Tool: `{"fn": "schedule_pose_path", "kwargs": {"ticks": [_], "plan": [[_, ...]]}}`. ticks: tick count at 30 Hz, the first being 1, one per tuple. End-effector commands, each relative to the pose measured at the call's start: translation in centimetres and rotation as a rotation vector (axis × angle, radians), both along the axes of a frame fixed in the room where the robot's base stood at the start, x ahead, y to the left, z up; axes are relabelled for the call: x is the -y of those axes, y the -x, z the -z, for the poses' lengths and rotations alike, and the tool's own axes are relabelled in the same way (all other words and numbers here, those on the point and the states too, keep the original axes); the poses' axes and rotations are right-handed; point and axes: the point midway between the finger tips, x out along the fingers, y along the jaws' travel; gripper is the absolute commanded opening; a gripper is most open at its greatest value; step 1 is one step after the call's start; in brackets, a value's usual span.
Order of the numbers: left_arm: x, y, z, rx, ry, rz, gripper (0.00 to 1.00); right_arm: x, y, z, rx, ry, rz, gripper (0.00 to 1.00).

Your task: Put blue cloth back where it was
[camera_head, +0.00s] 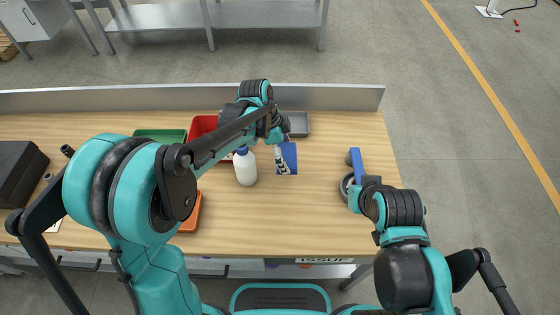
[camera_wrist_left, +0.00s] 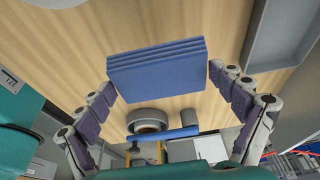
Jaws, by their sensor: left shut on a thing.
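The blue cloth (camera_head: 288,156) is a folded, layered square right of the white bottle in the head view. In the left wrist view the cloth (camera_wrist_left: 156,78) sits between the fingertips. My left gripper (camera_head: 283,157) is shut on it, one finger at each side. Whether the cloth touches the table is unclear. My right arm's wrist is at the right of the table, beside a blue cylindrical item (camera_head: 356,163) and a grey ring-shaped item (camera_head: 347,186). The right fingers cannot be made out.
A white bottle (camera_head: 245,170) stands left of the cloth. Green (camera_head: 160,135) and red (camera_head: 203,124) bins and a grey tray (camera_head: 299,124) line the back. An orange bin (camera_head: 192,215) is partly hidden by my left arm. The front-middle tabletop is clear.

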Motion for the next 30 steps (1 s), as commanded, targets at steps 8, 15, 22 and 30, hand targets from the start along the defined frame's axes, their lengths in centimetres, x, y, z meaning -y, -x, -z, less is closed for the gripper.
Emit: {"fn": "schedule_pose_path", "kwargs": {"ticks": [8,15,22,30], "plan": [[-1.7,-2.3,1.9,-0.001,0.0,0.001,0.67,0.0,0.0,1.0,0.0,0.0,0.0,0.0],[-1.7,-2.3,5.1,-0.001,0.0,0.001,0.67,0.0,0.0,2.7,0.0,0.0,0.0,0.0],[-1.7,-2.2,5.7,-0.001,0.0,0.001,0.67,0.0,0.0,2.8,0.0,0.0,0.0,0.0],[-1.7,-2.2,6.0,-0.001,0.0,0.001,1.0,0.0,0.0,3.0,0.0,0.0,0.0,0.0]]}}
